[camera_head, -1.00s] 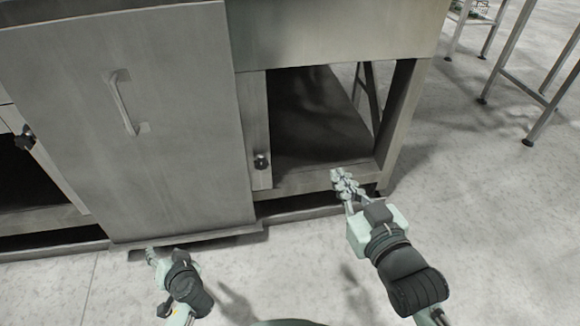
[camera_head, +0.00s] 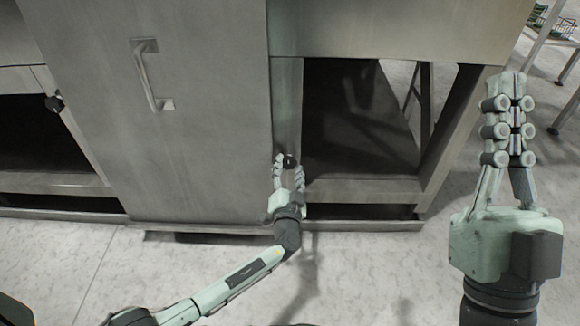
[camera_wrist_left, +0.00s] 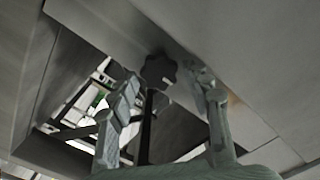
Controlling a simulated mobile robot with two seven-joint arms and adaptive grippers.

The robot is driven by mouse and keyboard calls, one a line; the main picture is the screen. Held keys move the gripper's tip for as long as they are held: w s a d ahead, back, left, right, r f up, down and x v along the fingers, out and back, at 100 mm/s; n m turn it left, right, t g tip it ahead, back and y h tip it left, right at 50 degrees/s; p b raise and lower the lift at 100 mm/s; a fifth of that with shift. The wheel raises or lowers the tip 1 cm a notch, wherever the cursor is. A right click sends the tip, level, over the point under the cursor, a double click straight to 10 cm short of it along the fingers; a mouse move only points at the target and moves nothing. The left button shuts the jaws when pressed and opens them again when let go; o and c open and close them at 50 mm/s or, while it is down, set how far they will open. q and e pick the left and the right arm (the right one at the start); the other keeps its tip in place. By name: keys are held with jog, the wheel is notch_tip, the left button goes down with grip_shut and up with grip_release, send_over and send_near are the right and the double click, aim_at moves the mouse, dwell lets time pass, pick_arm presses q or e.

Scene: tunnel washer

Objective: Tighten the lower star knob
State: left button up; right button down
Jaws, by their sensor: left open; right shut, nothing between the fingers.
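A dark star knob (camera_head: 289,161) sits on the narrow steel post right of the door panel. It also shows in the left wrist view (camera_wrist_left: 158,70), between the two finger tips. My left gripper (camera_head: 288,170) is open with one finger on each side of the knob; I cannot tell whether either finger touches it. A second dark star knob (camera_head: 54,103) is on the frame left of the panel, away from both grippers. My right gripper (camera_head: 512,88) is shut and empty, raised at the right of the head view.
The steel door panel (camera_head: 190,120) with a bar handle (camera_head: 150,78) stands left of the post. An open dark bay (camera_head: 360,125) lies right of it, above a low steel rail (camera_head: 365,190). The floor (camera_head: 390,265) in front is clear.

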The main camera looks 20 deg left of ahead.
pick_arm(q)
jog(key=shift+w+a, duration=0.15)
jog(key=shift+w, duration=0.4)
jog(key=shift+c, duration=0.4)
jog(key=c, duration=0.8)
